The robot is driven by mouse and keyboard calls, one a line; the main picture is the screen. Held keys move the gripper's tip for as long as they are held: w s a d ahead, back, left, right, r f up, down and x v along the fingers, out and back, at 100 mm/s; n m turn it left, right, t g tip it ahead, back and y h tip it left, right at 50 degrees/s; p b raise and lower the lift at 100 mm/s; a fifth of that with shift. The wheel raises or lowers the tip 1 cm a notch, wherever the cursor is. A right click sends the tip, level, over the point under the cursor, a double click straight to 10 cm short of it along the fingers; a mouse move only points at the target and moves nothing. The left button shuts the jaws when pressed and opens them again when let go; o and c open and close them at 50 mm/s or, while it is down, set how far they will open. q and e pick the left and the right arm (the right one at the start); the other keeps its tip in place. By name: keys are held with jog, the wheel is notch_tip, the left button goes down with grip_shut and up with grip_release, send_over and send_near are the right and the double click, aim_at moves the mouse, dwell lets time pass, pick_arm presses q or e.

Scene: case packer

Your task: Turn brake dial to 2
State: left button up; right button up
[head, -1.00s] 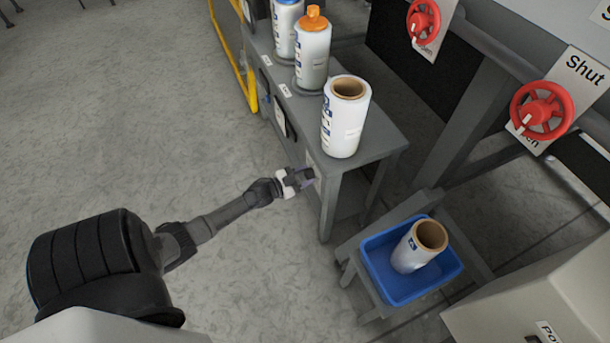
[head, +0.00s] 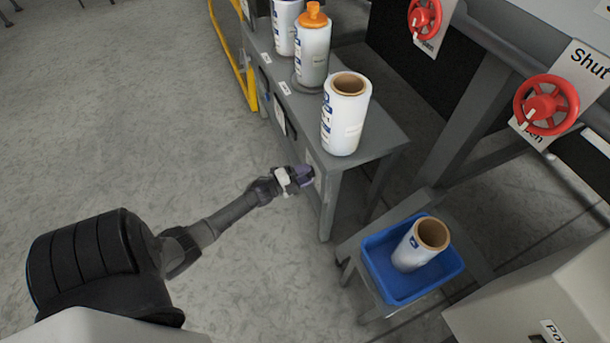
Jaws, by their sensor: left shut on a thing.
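My left gripper (head: 301,176) is at the front corner of the grey bench (head: 375,140), on its left side face near the near leg. It is shut on a small dark part there, which I take to be the brake dial. The fingers hide most of that part, and its markings and pointer cannot be read. A pale label plate shows on the bench side by the gripper. My right gripper is not in view.
White film rolls stand on the bench, the nearest one (head: 346,115) at its front end. Another roll (head: 421,244) leans in a blue tray (head: 380,268). Red handwheels (head: 546,104) are at the right. The floor at left is clear.

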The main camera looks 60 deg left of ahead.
pick_arm(q)
jog(key=m+b, duration=0.1)
jog(key=m, duration=0.4)
jog(key=shift+f+m+h+b, duration=0.1)
jog(key=shift+m+h+b, duration=0.2)
jog(key=shift+m+b, duration=0.1)
jog(key=m+b, duration=0.2)
jog(key=m, duration=0.3)
jog(key=shift+a+m, duration=0.1)
jog(key=shift+m, duration=0.3)
jog(key=o, duration=0.9)
jog(key=shift+s, duration=0.15)
jog(key=shift+s+a+f+p, duration=0.1)
jog(key=shift+s+a+p, duration=0.4)
jog(key=shift+s, duration=1.75)
jog(key=shift+s+a+f+p, duration=0.15)
jog(key=shift+s+p, duration=0.65)
jog(key=shift+s, duration=1.45)
jog(key=shift+s+a+f+p, duration=0.1)
jog(key=shift+s+a+p, duration=0.4)
jog(key=shift+s, duration=1.75)
